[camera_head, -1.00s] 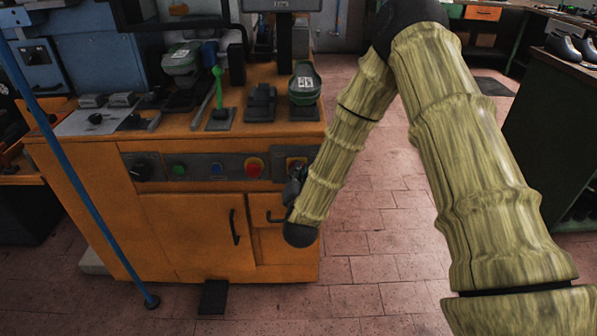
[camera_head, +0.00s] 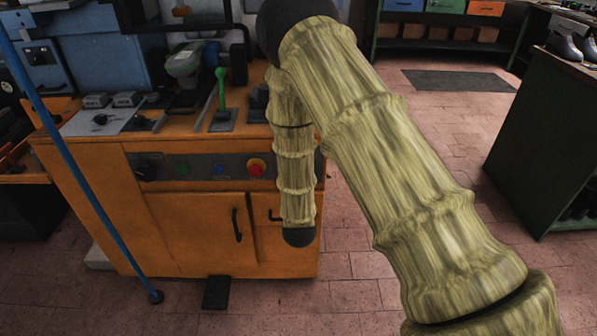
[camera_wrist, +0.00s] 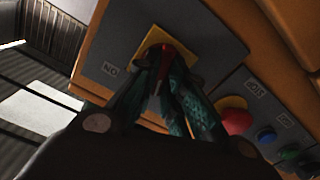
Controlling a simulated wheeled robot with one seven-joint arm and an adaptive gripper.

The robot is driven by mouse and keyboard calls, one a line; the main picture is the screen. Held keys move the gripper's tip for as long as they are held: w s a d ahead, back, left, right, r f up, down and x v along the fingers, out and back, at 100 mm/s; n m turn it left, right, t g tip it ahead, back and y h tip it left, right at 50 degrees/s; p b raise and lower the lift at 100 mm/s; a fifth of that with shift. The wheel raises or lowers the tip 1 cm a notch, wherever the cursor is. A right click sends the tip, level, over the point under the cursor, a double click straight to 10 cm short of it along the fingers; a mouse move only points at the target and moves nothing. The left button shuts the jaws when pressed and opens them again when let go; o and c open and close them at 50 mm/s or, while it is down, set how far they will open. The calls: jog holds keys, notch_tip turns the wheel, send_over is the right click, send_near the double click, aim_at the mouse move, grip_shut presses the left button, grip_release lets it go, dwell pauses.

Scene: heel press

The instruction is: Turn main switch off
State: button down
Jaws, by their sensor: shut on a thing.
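The main switch (camera_wrist: 165,46) has a red handle on a yellow plate, set in a dark grey panel (camera_wrist: 108,45). It shows in the wrist view, with a label reading "ON" to its lower left. My gripper (camera_wrist: 164,66) is shut on the red handle, its fingers on either side of it. The fingers partly cover the handle, so its exact angle is hard to tell. In the head view my arm hides the switch and the gripper.
A red button (camera_head: 256,169) on a yellow base, a blue button (camera_head: 219,170), a green button (camera_head: 184,170) and a dark knob (camera_head: 147,168) share the orange cabinet's (camera_head: 185,235) front panel. A blue pole (camera_head: 90,178) stands at left.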

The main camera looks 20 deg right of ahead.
jog(key=n, duration=0.5)
jog(key=shift+a+f, duration=0.1)
dwell(0.5)
jog(key=c, duration=1.5)
grip_release()
jog(key=v, duration=1.2)
